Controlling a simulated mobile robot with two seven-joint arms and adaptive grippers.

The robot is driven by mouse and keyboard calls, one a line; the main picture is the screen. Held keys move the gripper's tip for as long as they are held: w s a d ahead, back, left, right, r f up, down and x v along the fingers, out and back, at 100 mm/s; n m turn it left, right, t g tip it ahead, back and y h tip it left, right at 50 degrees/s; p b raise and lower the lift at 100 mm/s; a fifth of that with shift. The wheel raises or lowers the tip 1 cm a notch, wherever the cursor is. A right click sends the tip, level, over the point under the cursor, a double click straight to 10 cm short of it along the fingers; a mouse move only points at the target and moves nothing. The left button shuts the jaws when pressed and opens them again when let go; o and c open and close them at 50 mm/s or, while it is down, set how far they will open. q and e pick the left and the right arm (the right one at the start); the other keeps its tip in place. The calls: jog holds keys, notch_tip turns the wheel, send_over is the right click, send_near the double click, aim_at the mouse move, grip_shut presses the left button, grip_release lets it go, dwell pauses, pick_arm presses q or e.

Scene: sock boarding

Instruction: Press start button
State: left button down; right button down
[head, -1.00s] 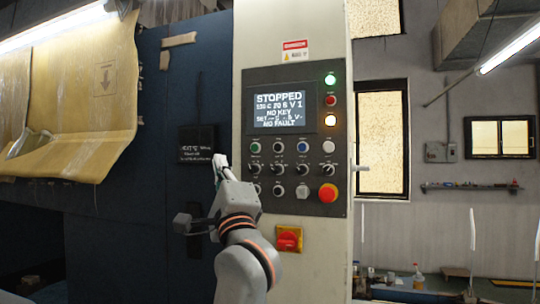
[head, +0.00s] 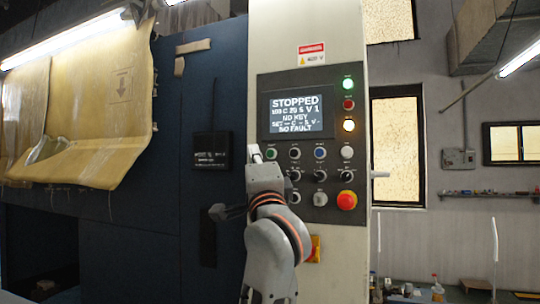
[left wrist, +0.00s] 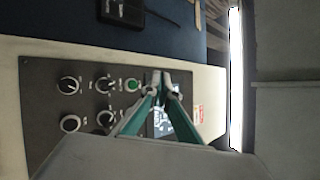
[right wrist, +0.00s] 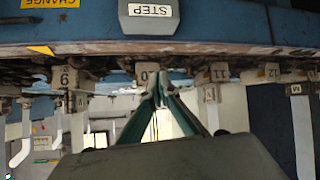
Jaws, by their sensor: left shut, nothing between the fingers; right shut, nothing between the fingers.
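The control panel (head: 310,145) stands on a pale column, with a lit screen reading STOPPED. A green button (head: 271,154) sits at the left of its upper button row; the green button (left wrist: 132,85) also shows in the left wrist view. My left gripper (head: 254,152) is shut and empty, its tip just left of the green button in the head view. In the left wrist view its fingertips (left wrist: 160,79) appear beside the button; whether they touch the panel I cannot tell. My right gripper (right wrist: 157,92) is shut and empty, near a row of numbered tags.
A red mushroom button (head: 347,200) sits at the panel's lower right, with several knobs (head: 295,175) between. A small black display box (head: 211,150) is on the blue cabinet at left. A STEP plate (right wrist: 149,12) and blue rail (right wrist: 225,25) lie beyond my right gripper.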

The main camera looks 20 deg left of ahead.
aim_at(267, 156)
jog(key=shift+s+f+b, duration=0.1)
jog(key=shift+f+b, duration=0.25)
jog(key=shift+f, duration=0.05)
pick_arm(q)
jog(key=shift+w+a, duration=0.2)
jog(key=shift+w, duration=2.9)
pick_arm(e)
jog(key=shift+f, duration=0.3)
pick_arm(q)
jog(key=shift+w+b, duration=0.2)
jog(key=shift+b, duration=0.2)
pick_arm(e)
jog(key=shift+s+f, duration=0.15)
jog(key=shift+f, duration=0.05)
pick_arm(q)
jog(key=shift+w+f, duration=0.1)
jog(key=shift+w, duration=0.05)
pick_arm(e)
jog(key=shift+f, duration=0.15)
pick_arm(q)
jog(key=shift+w, duration=0.1)
pick_arm(e)
jog(key=shift+f, duration=0.1)
